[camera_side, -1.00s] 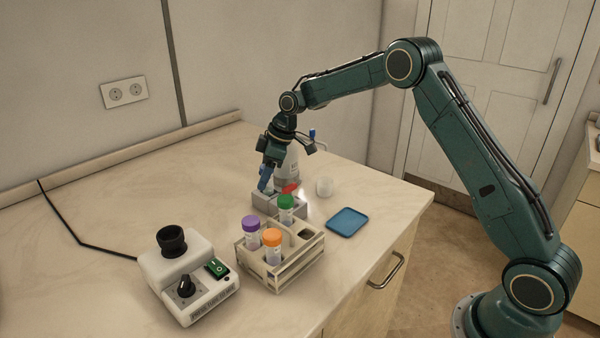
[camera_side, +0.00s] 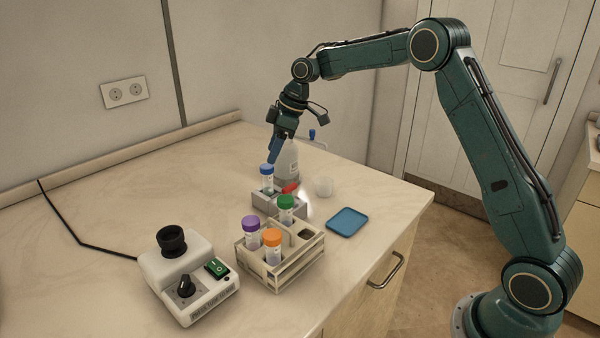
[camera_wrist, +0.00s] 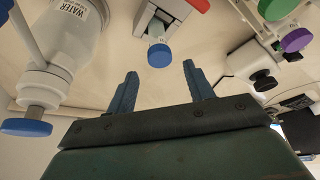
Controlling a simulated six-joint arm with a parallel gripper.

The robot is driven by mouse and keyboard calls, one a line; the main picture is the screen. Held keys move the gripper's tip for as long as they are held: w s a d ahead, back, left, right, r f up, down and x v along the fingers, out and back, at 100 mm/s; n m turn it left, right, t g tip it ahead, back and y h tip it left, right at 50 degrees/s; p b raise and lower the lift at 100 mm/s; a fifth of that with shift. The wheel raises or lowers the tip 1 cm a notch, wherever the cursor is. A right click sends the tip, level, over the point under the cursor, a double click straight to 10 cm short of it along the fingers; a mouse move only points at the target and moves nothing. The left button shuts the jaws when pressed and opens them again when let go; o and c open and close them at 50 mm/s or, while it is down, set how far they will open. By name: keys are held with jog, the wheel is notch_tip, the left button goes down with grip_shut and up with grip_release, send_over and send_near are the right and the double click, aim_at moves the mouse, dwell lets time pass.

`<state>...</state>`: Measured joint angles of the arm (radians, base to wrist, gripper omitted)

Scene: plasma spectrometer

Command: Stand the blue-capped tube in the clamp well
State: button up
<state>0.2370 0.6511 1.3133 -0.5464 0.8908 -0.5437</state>
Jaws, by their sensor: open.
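The blue-capped tube (camera_side: 267,178) stands upright in the well of the grey clamp block (camera_side: 262,198). Its blue cap also shows in the wrist view (camera_wrist: 159,55), beyond and between my fingertips. The clamp has a red part (camera_side: 290,188) on its right side. My gripper (camera_side: 274,160) is above the tube, apart from it. In the wrist view its two blue fingers (camera_wrist: 160,68) are spread with nothing between them.
A wooden rack (camera_side: 284,275) holds purple-, orange- and green-capped tubes in front of the clamp. A water bottle (camera_side: 288,160) stands close behind my gripper.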

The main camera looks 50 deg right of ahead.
jog(key=shift+v, duration=2.15)
jog(key=shift+r, duration=0.1)
jog(key=s+a+r+m+h, duration=0.1)
jog(key=s+a+r+m, duration=0.15)
jog(key=s, duration=0.35)
jog(key=s+a+r+m+t, duration=0.1)
jog(key=s+r, duration=0.3)
jog(key=s, duration=0.3)
jog(key=s+a+r+m+h, duration=0.1)
jog(key=s+a+r, duration=0.1)
jog(key=s+r, duration=0.3)
jog(key=s+f+m, duration=0.2)
jog(key=s+f, duration=0.1)
jog(key=s, duration=0.7)
jog(key=s+f+m+t+h, duration=0.1)
jog(key=s+f, duration=0.3)
jog(key=s, duration=0.7)
jog(key=shift+s+m, duration=0.2)
jog(key=shift+m, duration=0.55)
jog(key=shift+d+f, duration=0.1)
